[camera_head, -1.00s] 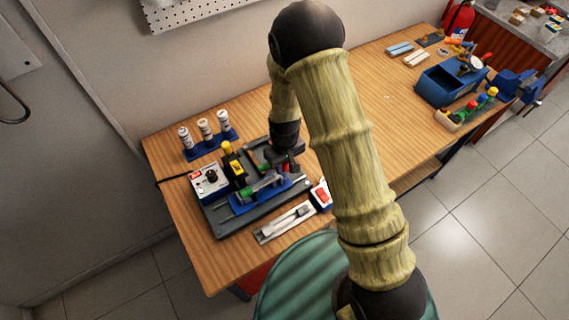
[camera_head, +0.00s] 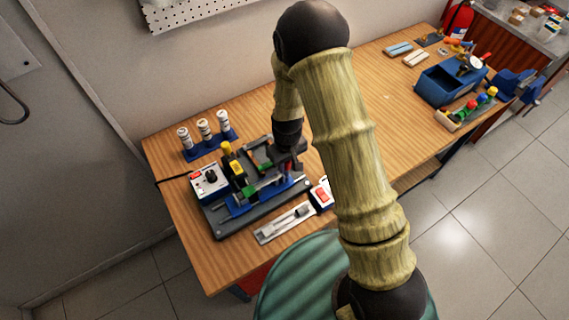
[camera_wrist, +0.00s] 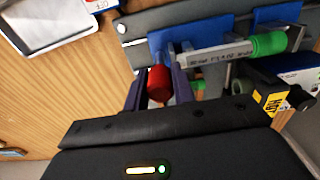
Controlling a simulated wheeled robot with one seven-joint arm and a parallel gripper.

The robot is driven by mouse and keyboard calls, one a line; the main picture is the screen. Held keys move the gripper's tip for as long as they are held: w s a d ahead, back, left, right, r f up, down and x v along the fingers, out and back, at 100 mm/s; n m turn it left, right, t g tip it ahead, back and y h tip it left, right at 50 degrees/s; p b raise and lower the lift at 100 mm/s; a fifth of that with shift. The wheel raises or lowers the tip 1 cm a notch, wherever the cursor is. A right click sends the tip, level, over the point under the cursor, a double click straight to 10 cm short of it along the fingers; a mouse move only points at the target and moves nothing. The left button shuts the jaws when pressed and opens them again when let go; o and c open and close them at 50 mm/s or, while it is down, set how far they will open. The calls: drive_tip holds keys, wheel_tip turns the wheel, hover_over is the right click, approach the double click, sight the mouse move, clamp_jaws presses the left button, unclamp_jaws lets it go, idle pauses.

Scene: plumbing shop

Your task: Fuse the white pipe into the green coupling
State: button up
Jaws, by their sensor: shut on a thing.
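My gripper (camera_wrist: 160,88) is shut on a red knob (camera_wrist: 159,82) on the bench fixture. In the head view my gripper (camera_head: 287,150) is above the right side of the fixture. The white pipe (camera_wrist: 212,54), with dark print, lies beyond the knob in the wrist view. Its right end meets the green coupling (camera_wrist: 267,43) in that picture; how deep it sits I cannot tell. The coupling seems to show in the head view (camera_head: 248,191), where the pipe is hard to make out. A second green piece (camera_wrist: 198,85) is partly hidden.
The fixture's dark base (camera_head: 230,229) stands on the wooden bench (camera_head: 350,110). A blue bin (camera_head: 440,87) is far right. The bench middle is clear.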

drive_tip(key=shift+w+d+r, duration=0.1)
drive_tip(key=shift+w+d, duration=0.95)
drive_tip(key=shift+d, duration=0.3)
drive_tip(key=o, duration=0.8)
drive_tip(key=shift+o, duration=0.2)
drive_tip(key=shift+s, duration=0.1)
wheel_tip(320, 180, up, 8)
drive_tip(key=p, duration=0.5)
drive_tip(key=shift+d, duration=0.1)
